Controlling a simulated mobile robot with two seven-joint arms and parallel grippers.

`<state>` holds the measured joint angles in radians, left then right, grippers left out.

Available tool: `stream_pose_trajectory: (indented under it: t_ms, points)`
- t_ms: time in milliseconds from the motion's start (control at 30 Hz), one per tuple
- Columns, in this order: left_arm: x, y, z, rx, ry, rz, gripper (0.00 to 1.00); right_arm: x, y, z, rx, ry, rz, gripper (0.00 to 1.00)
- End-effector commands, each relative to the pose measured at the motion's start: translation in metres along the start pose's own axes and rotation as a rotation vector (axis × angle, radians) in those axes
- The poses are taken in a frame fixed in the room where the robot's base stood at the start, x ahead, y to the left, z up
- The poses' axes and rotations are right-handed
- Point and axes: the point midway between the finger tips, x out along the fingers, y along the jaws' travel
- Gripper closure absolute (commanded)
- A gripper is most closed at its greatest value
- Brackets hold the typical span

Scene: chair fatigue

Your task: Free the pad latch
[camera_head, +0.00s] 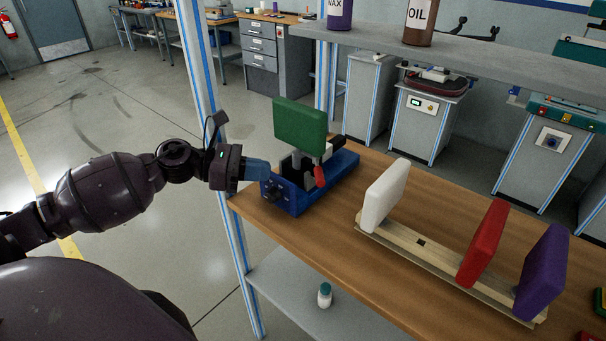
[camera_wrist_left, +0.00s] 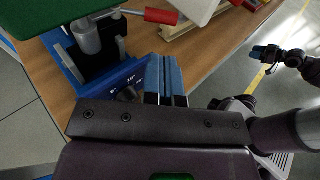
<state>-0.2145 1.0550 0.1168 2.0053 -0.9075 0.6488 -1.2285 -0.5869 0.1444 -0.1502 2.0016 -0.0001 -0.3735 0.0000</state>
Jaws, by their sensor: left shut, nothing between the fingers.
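A blue machine (camera_head: 288,198) stands at the table's left corner and carries a green pad (camera_head: 300,125) upright on a grey post. A small lever with a red grip (camera_head: 320,176) hangs at its right side; the red grip also shows in the left wrist view (camera_wrist_left: 160,16). A dark knob (camera_wrist_left: 128,93) sits on its blue front panel. Which part is the pad latch, I cannot tell. My left gripper (camera_head: 258,170) is shut and empty, its blue fingers close to the machine's left side; contact is unclear. My right gripper (camera_wrist_left: 264,52) shows small and far off in the left wrist view.
A pale wooden rack (camera_head: 425,262) on the table (camera_head: 330,235) holds a white pad (camera_head: 385,195), a red pad (camera_head: 483,243) and a purple pad (camera_head: 542,272). A grey shelf (camera_head: 480,50) with bottles runs above. A small bottle (camera_head: 324,295) stands on the lower shelf.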

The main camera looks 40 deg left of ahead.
Motion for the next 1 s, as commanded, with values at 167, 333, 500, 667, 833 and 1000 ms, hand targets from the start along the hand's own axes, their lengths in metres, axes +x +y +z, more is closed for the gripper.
stream_pose_trajectory:
  t_ms: [167, 333, 500, 667, 833, 1000]
  points:
    - [0.029, 0.0, 0.002, 0.003, -0.001, -0.002, 1.0, -0.001, 0.0, 0.002, 0.0, -0.004, 0.001, 0.57]
    - [0.054, 0.0, 0.001, 0.002, -0.001, -0.002, 1.0, -0.003, 0.001, 0.004, 0.002, -0.009, 0.002, 0.57]
    - [0.074, 0.0, 0.002, 0.001, -0.002, 0.0, 1.0, -0.005, 0.001, 0.006, 0.002, -0.013, 0.003, 0.57]
    - [0.086, 0.0, 0.001, 0.0, 0.0, 0.0, 1.0, -0.007, 0.001, 0.008, 0.003, -0.018, 0.004, 0.57]
    - [0.09, 0.0, 0.0, -0.001, 0.0, 0.001, 1.0, -0.006, 0.001, 0.01, 0.004, -0.021, 0.004, 0.57]
    - [0.09, 0.0, 0.0, -0.001, 0.0, 0.001, 1.0, -0.006, 0.001, 0.009, 0.005, -0.02, 0.004, 0.57]
